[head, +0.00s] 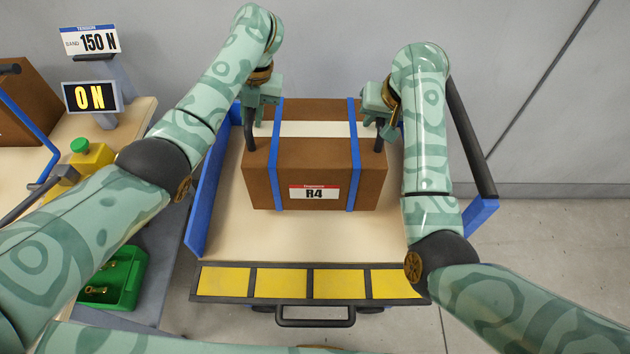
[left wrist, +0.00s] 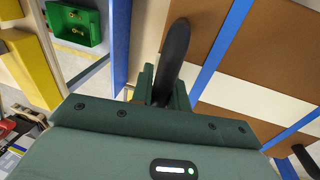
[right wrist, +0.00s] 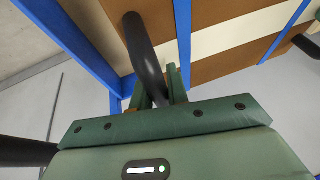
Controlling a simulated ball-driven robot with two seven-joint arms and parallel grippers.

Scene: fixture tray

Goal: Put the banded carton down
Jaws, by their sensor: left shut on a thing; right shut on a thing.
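The banded carton (head: 260,182) is brown with two blue bands, a white strip across its top and an R4 label on its front. It is upright over the beige bed of a cart (head: 330,240); I cannot tell whether its base touches the bed. My left gripper (head: 250,140) is shut on the carton near its left end, and my right gripper (head: 379,142) near its right end. Dark finger parts lie against the carton (left wrist: 215,75) in the left wrist view and the carton (right wrist: 215,70) in the right wrist view. The exact contact is hidden.
The cart has blue side rails (head: 205,200), a yellow-panelled front edge and a dark handle (head: 315,320). At left, a bench holds a green tray (head: 125,275), a green-topped yellow button box (head: 90,158), an ON sign (head: 91,97) and a 150 N sign (head: 90,40).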

